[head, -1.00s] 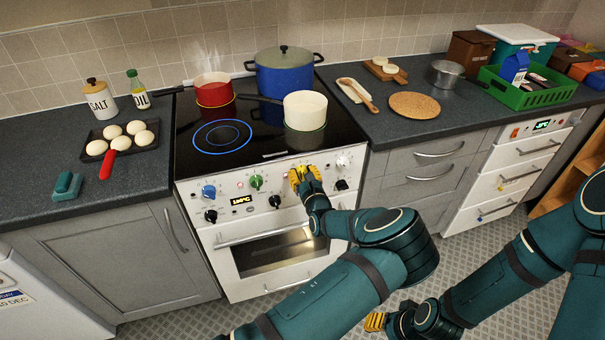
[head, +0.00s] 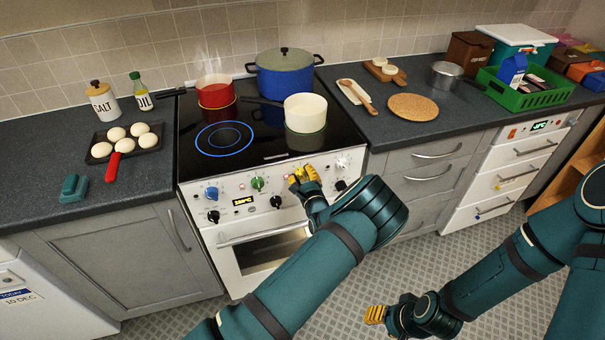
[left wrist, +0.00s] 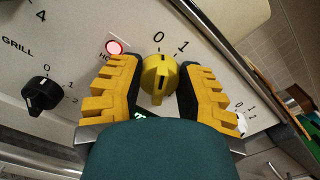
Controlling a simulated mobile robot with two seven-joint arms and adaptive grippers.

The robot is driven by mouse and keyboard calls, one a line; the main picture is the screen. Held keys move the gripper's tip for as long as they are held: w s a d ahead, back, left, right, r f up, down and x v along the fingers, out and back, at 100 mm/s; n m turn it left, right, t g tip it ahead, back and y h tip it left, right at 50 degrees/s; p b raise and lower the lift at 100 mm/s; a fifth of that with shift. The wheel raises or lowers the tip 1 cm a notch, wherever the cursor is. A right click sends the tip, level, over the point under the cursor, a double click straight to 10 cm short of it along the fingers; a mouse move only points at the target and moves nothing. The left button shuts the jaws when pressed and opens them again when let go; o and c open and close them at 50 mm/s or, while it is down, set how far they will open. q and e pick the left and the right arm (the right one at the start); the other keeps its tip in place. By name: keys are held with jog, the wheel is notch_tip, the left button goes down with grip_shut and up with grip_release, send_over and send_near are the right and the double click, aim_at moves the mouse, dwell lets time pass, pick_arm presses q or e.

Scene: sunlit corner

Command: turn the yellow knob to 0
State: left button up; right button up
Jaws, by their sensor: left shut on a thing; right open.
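The yellow knob (left wrist: 158,76) is on the white stove panel (left wrist: 75,50), between the fingers of my left gripper (left wrist: 156,90) in the left wrist view. Its dark pointer line stands nearly upright, close to the printed 0; the exact alignment is hard to tell. A 1 is printed to the right of the 0. In the head view my left gripper (head: 304,180) is at the stove front (head: 225,185) and largely covers the knob. My left gripper is shut on the knob. My right gripper (head: 376,314) is open and empty, low over the floor.
Blue (head: 212,193), green (head: 257,184) and white (head: 341,167) knobs sit along the same panel. A black grill knob (left wrist: 42,94) and a lit red lamp (left wrist: 115,47) are near my left gripper. A cream pan (head: 305,108) stands on the hob above.

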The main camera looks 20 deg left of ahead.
pick_arm(q)
jog(key=shift+a+r+n, duration=0.1)
jog(key=shift+n, duration=0.8)
jog(key=o, duration=1.2)
jog(key=v, duration=1.2)
